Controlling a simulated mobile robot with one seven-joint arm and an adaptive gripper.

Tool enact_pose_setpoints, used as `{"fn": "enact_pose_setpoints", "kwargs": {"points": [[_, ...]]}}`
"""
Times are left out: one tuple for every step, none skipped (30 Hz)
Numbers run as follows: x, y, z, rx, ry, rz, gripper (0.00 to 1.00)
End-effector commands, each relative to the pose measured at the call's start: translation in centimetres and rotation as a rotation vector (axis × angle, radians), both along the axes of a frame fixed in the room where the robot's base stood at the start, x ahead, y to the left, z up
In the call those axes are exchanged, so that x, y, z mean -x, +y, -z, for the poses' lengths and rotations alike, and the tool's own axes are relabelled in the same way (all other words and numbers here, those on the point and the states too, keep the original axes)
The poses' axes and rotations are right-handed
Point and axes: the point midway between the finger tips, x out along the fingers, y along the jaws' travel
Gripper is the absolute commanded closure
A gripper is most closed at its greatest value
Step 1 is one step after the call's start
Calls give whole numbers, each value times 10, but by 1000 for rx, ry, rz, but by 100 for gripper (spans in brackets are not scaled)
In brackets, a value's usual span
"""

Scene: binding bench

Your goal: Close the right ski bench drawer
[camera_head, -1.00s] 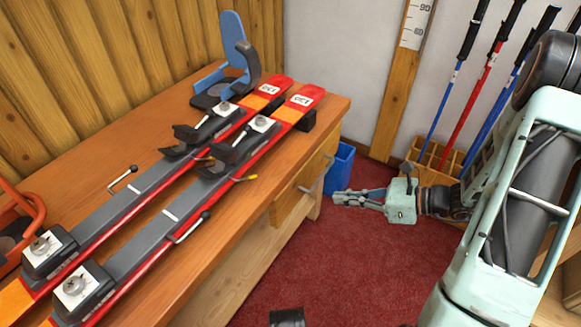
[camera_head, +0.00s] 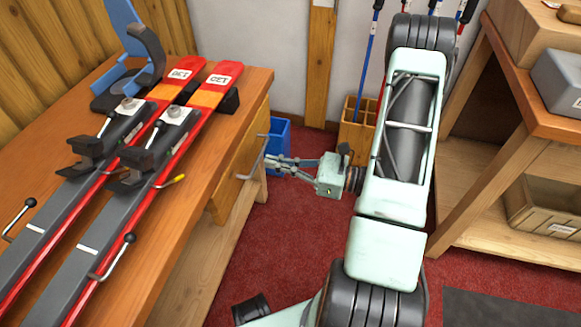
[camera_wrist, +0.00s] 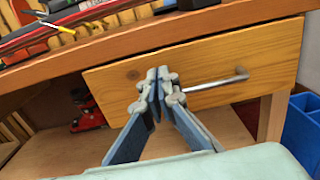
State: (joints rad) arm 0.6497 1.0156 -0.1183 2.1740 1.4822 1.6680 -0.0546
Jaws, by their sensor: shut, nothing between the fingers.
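The wooden drawer (camera_head: 238,168) sits under the bench top at the bench's right end. Its grey bar handle (camera_head: 250,167) shows on the front. In the wrist view the drawer front (camera_wrist: 262,58) spans the upper middle, with the handle (camera_wrist: 217,84) right of the fingers. I cannot tell exactly how far the drawer stands out. My gripper (camera_head: 268,161) is shut and empty, pointing at the drawer front beside the handle. In the wrist view my gripper's fingertips (camera_wrist: 158,76) overlap the drawer front left of the handle; contact is not clear.
Red skis (camera_head: 200,95) lie clamped on the bench top (camera_head: 258,84). A blue bin (camera_head: 281,133) stands close behind my gripper, and a wooden pole rack (camera_head: 356,135) is further right. A shelf with a crate (camera_head: 545,208) stands at right. Red carpet lies free below.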

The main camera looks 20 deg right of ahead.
Motion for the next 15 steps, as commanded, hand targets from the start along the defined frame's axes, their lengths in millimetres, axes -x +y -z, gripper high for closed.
{"fn": "enact_pose_setpoints", "kwargs": {"points": [[-6, 11, 2, 0, 0, -5, 100], [-10, 16, 2, 0, 0, -5, 100], [-14, 22, 2, 0, 0, -5, 100], [-17, 27, 2, 0, 0, -5, 100], [-21, 31, 2, 1, -1, -5, 100], [-25, 36, 2, 1, -2, -4, 100], [-27, 39, 2, 1, -1, -4, 100], [-29, 42, 2, 0, 0, -4, 100], [-32, 45, 2, 0, 0, -2, 100], [-34, 48, 2, 1, 1, -3, 100], [-35, 50, 1, 1, 1, -3, 100], [-37, 52, 1, 1, 1, -2, 100], [-38, 53, 1, 1, 1, -1, 100], [-39, 54, 0, 1, 1, 0, 100], [-39, 54, 0, 1, 1, 0, 100]]}}
